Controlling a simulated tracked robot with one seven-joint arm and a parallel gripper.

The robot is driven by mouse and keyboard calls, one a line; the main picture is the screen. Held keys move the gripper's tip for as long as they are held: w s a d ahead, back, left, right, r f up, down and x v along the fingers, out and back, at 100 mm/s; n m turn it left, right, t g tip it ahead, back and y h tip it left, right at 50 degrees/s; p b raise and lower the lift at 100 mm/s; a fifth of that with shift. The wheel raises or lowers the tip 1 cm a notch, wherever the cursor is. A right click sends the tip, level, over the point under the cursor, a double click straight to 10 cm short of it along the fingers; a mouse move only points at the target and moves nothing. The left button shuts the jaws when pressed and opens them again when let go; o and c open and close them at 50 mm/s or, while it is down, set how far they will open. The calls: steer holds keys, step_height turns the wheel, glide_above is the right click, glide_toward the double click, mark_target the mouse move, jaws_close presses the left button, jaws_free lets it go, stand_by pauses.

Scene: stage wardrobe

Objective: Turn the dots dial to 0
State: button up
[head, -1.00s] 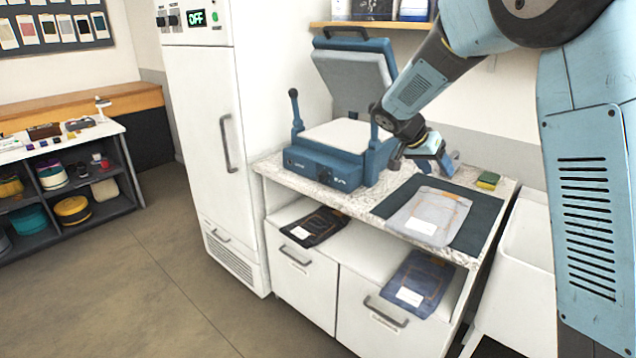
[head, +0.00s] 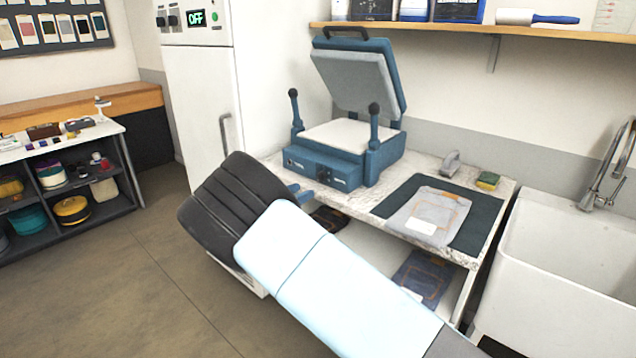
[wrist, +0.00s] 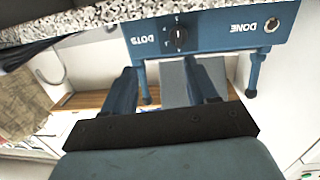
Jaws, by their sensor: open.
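The dots dial (wrist: 179,38) is a small dark round knob on the blue front panel of the press, beside the word DOTS in the wrist view. Small marks surround it, but I cannot read its setting. A round DONE button (wrist: 272,25) sits to the right on the same panel. The blue press (head: 325,168) stands on the counter with its lid raised in the head view. My gripper (wrist: 165,88) is open and empty, its two blue fingers apart, pointing towards the panel with the dial beyond them. In the head view my arm hides most of the gripper.
The speckled counter (head: 425,168) also bears a dark mat (head: 478,228) with a grey pouch (head: 428,215), and a sponge (head: 487,180). A white cabinet (head: 200,100) stands left of the press, a sink (head: 560,240) at the right. The floor at left is clear.

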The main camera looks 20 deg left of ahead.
mark_target(318, 180)
steer(key=shift+t+y, duration=0.4)
steer(key=shift+t, duration=0.1)
steer(key=x, duration=0.3)
steer(key=a+f+x, duration=0.1)
steer(key=x, duration=0.3)
steer(key=w+a+x, duration=0.1)
steer(key=x, duration=0.3)
steer(key=shift+f, duration=0.15)
